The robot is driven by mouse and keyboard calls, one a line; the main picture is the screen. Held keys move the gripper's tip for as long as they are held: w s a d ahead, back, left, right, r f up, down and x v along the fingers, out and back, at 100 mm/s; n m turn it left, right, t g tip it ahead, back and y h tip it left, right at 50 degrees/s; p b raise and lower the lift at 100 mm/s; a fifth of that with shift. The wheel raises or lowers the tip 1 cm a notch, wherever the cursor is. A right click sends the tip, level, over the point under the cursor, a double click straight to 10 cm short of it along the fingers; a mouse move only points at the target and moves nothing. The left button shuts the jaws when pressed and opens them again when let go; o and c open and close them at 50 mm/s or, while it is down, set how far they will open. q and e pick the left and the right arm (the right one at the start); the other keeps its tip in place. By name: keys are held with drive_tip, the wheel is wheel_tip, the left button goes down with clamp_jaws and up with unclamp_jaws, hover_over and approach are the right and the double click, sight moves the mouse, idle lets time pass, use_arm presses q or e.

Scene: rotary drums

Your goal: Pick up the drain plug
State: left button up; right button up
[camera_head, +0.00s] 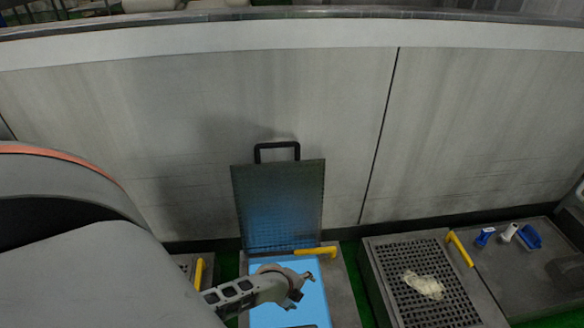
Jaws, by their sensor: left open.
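I cannot make out the drain plug; it may be hidden by my left gripper or lie outside the picture. My left gripper (302,289) is open, with nothing seen between its fingers. It is over a light blue basin (267,315) set in a grey block at the bottom middle. A perforated lid (278,205) with a black handle (277,146) stands raised at the basin's back, near the grey wall. My right gripper is not in view.
A yellow lever (316,251) lies at the basin's back edge. To the right, a second block has a dark grate (435,302) with a pale crumpled lump (423,285), another yellow lever (459,249), and small blue and white items, including a blue scoop-like one (529,237). The grey wall (290,100) closes off the back.

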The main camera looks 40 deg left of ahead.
use_arm(q)
drive_tip(key=w+a+f+m+g+b, duration=0.1)
drive_tip(key=a+f+m+b, duration=0.1)
drive_tip(key=a+f+b, duration=0.2)
drive_tip(key=w+a+f+m+g+b, duration=0.2)
drive_tip(key=a+f+m+b, duration=0.1)
drive_tip(key=f, duration=0.6)
drive_tip(key=w+a+f+m+g+y+b, duration=0.1)
drive_tip(key=w+a+f+m+g+b, duration=0.1)
drive_tip(key=a+f, duration=0.4)
drive_tip(key=shift+w+a+f+m+b, duration=0.15)
drive_tip(key=shift+a+f+m+b, duration=0.35)
drive_tip(key=shift+b, duration=0.9)
drive_tip(key=shift+w+a+f, duration=0.1)
drive_tip(key=shift+w, duration=0.2)
drive_tip(key=shift+w+r, duration=0.2)
drive_tip(key=shift+w, duration=0.05)
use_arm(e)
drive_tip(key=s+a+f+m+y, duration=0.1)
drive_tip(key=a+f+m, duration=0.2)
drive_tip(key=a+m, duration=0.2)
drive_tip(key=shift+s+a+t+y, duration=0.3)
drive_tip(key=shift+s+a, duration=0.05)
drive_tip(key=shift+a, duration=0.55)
use_arm(q)
drive_tip(key=c, duration=1.6)
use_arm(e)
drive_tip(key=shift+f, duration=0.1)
